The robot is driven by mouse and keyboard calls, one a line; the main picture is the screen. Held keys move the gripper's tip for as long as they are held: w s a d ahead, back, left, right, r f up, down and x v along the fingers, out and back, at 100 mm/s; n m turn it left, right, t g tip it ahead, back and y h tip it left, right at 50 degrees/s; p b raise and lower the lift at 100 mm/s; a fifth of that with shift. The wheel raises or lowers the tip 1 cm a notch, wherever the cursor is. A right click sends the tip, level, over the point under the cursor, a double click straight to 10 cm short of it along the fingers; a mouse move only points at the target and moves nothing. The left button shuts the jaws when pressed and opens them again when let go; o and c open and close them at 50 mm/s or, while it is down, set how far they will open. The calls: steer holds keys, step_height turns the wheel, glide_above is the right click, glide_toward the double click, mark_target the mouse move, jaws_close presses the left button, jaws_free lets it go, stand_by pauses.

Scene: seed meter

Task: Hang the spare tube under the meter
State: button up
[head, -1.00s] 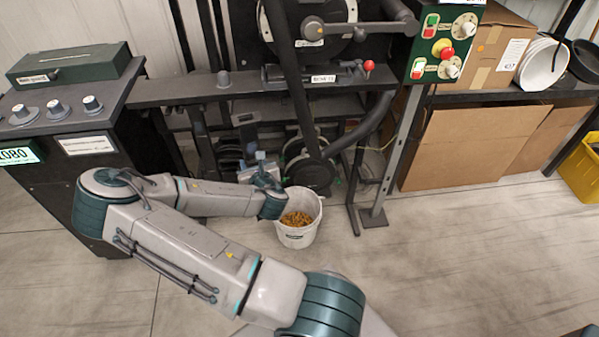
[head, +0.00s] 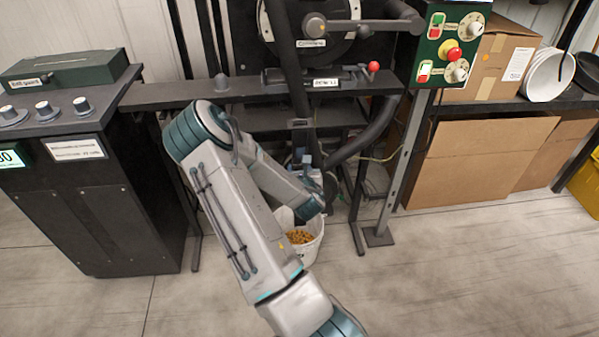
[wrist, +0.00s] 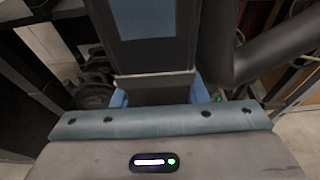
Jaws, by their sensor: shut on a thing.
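In the head view the held tube (head: 302,138) stands roughly upright above the gripper, dark and partly lost against the machine. The meter, a large dark round housing (head: 328,47), is at the top centre above the dark crossbar. The tube's upper end is below the crossbar; I cannot tell whether it touches anything.
A white bucket of orange-brown grains (head: 305,245) stands just below my gripper. A thick black pipe (head: 372,135) curves close on the right. A grey post (head: 402,170) carries a green button panel (head: 449,48). A black console (head: 95,200) stands left. Front floor is clear.

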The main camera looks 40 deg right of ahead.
steer(key=w+d+b, duration=0.2)
steer(key=w+d, duration=0.5)
steer(key=w, duration=0.5)
steer(key=shift+w+d, duration=0.15)
steer(key=shift+d, duration=0.15)
stand_by(0.8)
steer(key=shift+f+b, duration=0.3)
steer(key=shift+b, duration=0.7)
stand_by(0.8)
steer(key=o, duration=1.2)
steer(key=p+v, duration=0.1)
steer(key=v, duration=1.3)
steer(key=shift+d+r+p, duration=0.1)
steer(key=shift+p, duration=0.2)
